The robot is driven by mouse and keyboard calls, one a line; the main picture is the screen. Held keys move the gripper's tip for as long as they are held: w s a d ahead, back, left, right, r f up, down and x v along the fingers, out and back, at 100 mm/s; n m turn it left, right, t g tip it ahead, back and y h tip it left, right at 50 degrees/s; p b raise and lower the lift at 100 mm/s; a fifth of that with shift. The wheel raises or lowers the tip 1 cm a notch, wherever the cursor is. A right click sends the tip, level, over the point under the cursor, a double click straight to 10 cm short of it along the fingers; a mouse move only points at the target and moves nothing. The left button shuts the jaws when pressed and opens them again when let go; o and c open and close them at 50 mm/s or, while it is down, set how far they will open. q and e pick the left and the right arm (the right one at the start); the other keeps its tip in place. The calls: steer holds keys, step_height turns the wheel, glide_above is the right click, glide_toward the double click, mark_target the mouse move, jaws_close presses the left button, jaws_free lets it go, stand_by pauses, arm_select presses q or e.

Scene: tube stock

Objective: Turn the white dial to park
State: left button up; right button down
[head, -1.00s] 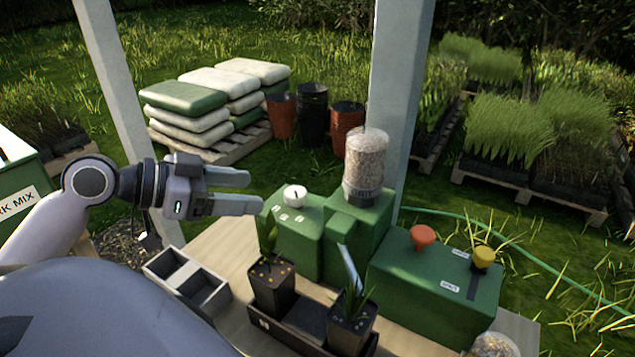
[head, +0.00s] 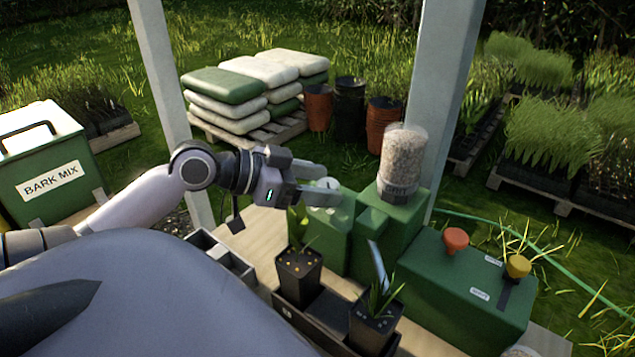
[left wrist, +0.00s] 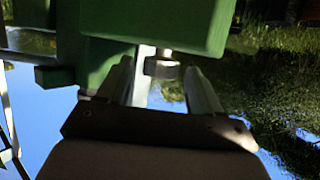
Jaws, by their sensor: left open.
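The white dial (head: 328,183) sits on top of the green box (head: 325,225) at the back of the bench. My left gripper (head: 332,186) is open, with its fingers on either side of the dial and partly hiding it in the head view. The dial's pointer and the box's marks cannot be read now. My right gripper is not in view.
A clear jar of granules (head: 404,155) stands on a green block right of the dial. Potted plants (head: 299,277) stand in a dark tray in front. A green box with a red knob (head: 455,240) and a yellow knob (head: 518,266) is at the right. A white post (head: 447,90) rises behind.

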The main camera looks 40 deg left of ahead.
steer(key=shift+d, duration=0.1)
arm_select(q)
steer(key=c, duration=1.1)
steer(key=shift+o, duration=0.2)
